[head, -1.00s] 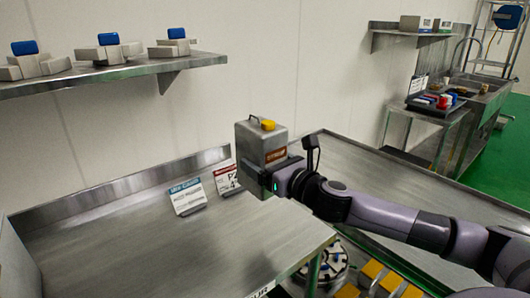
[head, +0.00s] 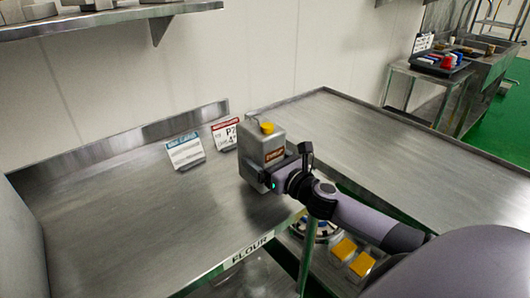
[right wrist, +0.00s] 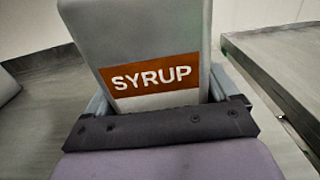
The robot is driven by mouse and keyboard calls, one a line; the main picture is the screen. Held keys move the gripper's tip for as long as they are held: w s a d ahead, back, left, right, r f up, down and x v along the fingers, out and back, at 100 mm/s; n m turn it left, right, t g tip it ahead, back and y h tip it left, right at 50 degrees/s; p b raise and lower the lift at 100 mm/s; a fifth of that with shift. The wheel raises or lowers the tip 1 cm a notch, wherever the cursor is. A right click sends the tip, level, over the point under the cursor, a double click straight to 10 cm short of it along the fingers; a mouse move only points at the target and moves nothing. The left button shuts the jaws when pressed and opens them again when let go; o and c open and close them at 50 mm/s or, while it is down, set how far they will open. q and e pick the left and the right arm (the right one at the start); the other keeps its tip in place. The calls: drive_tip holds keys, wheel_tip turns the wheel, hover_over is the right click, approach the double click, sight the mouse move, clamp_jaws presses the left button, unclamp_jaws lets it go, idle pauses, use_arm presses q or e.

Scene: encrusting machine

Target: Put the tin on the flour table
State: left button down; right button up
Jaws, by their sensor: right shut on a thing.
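The tin (head: 259,150) is a grey box-shaped can with a yellow cap and a brown label. In the right wrist view the tin (right wrist: 140,35) fills the middle, its label reading SYRUP. My right gripper (head: 272,180) is shut on its lower part and holds it upright. The flour table (head: 130,235) is a steel table with FLOUR on its front edge. The tin is over or at this table's right side. I cannot tell whether its base touches the top. My left gripper is not in view.
Two small signs, a blue-headed one (head: 185,151) and a red-headed one (head: 225,134), stand at the flour table's back. Another steel table (head: 400,145) is on the right. A wall shelf (head: 100,22) hangs above. The flour table's middle is clear.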

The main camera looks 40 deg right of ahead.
drive_tip(key=shift+w+f, duration=0.1)
drive_tip(key=shift+f, duration=0.4)
drive_tip(key=shift+f, duration=0.2)
drive_tip(key=o, duration=1.8)
drive_tip(key=shift+f, duration=0.2)
drive_tip(key=shift+o, duration=0.2)
drive_tip(key=shift+r, duration=0.2)
drive_tip(key=shift+s+f, duration=0.15)
drive_tip(key=shift+s, duration=0.2)
drive_tip(key=s+b, duration=0.1)
drive_tip(key=s, duration=1)
drive_tip(key=shift+s+d, duration=0.25)
drive_tip(key=shift+d, duration=0.2)
